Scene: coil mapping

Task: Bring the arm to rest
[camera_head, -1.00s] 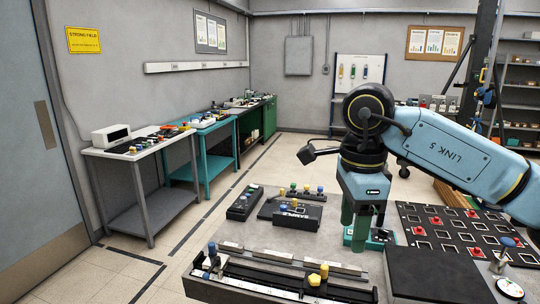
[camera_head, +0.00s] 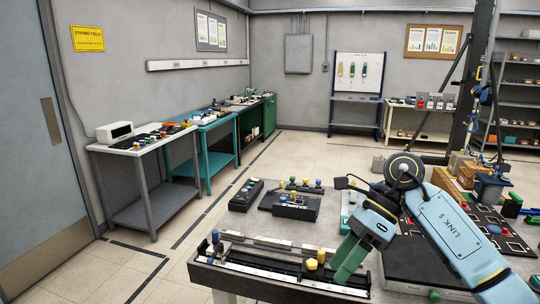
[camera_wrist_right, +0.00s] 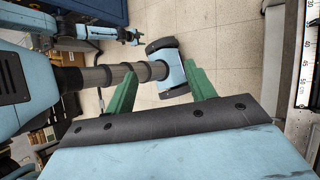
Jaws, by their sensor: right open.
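My right arm (camera_head: 442,232) comes in from the lower right in the head view. Its right gripper (camera_head: 343,268) points down and left, with its green fingers over the right end of the black slotted rail tray (camera_head: 215,283) at the near edge of the bench. The gripper is open and empty. In the right wrist view its two green fingers (camera_wrist_right: 160,75) stand apart with nothing held between them; the tiled floor and blue machine parts show beyond. My left gripper is not in the head view.
Black blocks with coloured knobs (camera_head: 296,206) stand on the grey bench (camera_head: 332,204) behind the tray. A dark panel with red pieces (camera_head: 486,222) lies behind my right arm. Side tables (camera_head: 140,152) line the left wall, with open floor (camera_head: 180,238) between.

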